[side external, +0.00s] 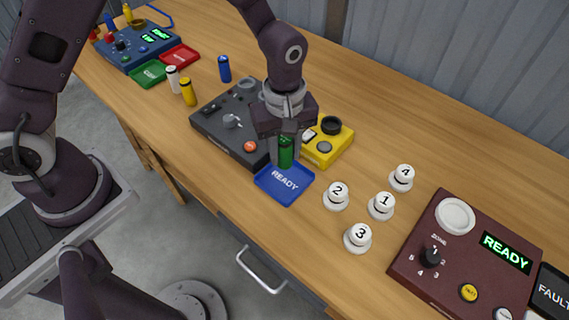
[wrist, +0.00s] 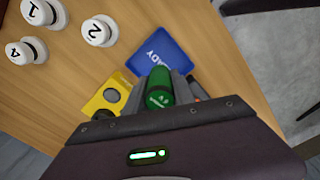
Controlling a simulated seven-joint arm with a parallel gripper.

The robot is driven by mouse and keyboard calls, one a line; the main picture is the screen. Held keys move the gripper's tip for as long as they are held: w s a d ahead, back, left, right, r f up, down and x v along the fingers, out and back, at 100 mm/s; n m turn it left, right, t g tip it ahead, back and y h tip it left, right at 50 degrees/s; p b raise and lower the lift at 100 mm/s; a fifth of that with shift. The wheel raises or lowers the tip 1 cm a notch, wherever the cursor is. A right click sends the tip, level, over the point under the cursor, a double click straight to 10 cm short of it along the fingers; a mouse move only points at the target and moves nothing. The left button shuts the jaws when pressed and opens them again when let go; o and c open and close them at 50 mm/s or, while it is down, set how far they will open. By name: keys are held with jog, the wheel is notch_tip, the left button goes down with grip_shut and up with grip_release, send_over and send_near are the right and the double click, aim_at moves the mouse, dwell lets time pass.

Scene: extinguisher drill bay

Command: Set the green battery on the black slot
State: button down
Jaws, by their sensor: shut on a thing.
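My gripper (side external: 285,148) is shut on the green battery (side external: 286,156), which is upright between the fingers. In the wrist view the green battery (wrist: 159,88) shows end-on between the fingers, beside the blue READY tray (wrist: 160,52). In the side view it is at the back edge of the blue tray (side external: 284,184); I cannot tell whether it touches anything below. A black round socket (side external: 331,125) is on the yellow box (side external: 328,146), right of my gripper. The yellow box also shows in the wrist view (wrist: 106,91). The dark grey box (side external: 226,118) is left of and partly behind my gripper.
White (side external: 173,79), yellow (side external: 188,92) and blue (side external: 224,68) batteries stand at the left. Several numbered white knobs (side external: 381,206) and a maroon READY panel (side external: 460,254) are at the right. Green (side external: 148,74) and red (side external: 180,57) trays lie far left.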

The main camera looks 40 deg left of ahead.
aim_at(286, 140)
jog(key=r, duration=0.3)
jog(key=shift+w, duration=0.2)
jog(key=w+r+n, duration=0.1)
jog(key=w+n, duration=0.4)
jog(key=w, duration=1.2)
jog(key=shift+s+d+f, duration=0.1)
jog(key=shift+d+f, duration=0.05)
jog(key=shift+f, duration=2.2)
jog(key=shift+f, duration=0.6)
jog(key=c, duration=1.3)
grip_release()
jog(key=shift+c, duration=0.2)
notch_tip(286, 140, up, 11)
